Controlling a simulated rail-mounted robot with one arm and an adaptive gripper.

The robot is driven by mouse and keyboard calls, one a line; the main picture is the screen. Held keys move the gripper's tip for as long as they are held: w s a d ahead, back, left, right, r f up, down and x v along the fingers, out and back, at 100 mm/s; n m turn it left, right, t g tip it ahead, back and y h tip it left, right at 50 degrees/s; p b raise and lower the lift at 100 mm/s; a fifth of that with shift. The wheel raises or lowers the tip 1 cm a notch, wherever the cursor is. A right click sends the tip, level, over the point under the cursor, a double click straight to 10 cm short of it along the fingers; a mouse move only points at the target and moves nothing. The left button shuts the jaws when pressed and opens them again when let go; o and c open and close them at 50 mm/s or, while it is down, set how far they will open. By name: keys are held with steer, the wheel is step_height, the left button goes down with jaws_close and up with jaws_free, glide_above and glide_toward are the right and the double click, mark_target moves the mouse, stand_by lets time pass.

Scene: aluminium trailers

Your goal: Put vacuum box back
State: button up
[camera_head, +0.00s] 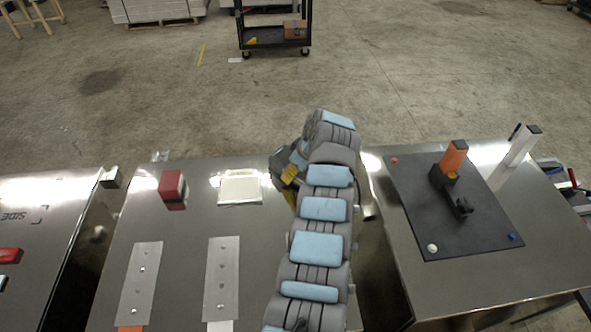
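I cannot tell for certain which thing is the vacuum box. A dark flat board (410,215) lies on the right metal table. An orange-topped black fitting (453,157) and a black handle-like part (458,206) stand on the board. Small red, white and blue knobs sit near its corners. A pale square piece (240,187) lies flat on the middle table. My gripper (280,172) is at the far end of my arm, just right of the pale square. The arm mostly hides it, so its fingers and any held thing cannot be made out.
A red block (172,186) and two metal strips (222,278) are on the middle table (180,225). A white post (522,146) stands at the right table's back edge. A gap separates the middle and right tables. A black cart (275,38) stands on the floor behind.

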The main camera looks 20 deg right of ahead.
steer(key=shift+w+f, duration=0.1)
steer(key=shift+f, duration=0.1)
steer(key=o, duration=1.3)
steer(key=shift+r, duration=0.1)
steer(key=shift+c, duration=0.2)
steer(key=shift+d+r, duration=0.25)
steer(key=shift+r, duration=0.4)
steer(key=b+v, duration=0.1)
steer(key=v, duration=0.4)
steer(key=b+v, duration=0.1)
steer(key=v, duration=0.5)
steer(key=shift+s+f, duration=0.1)
steer(key=shift+s, duration=0.1)
steer(key=shift+a, duration=0.1)
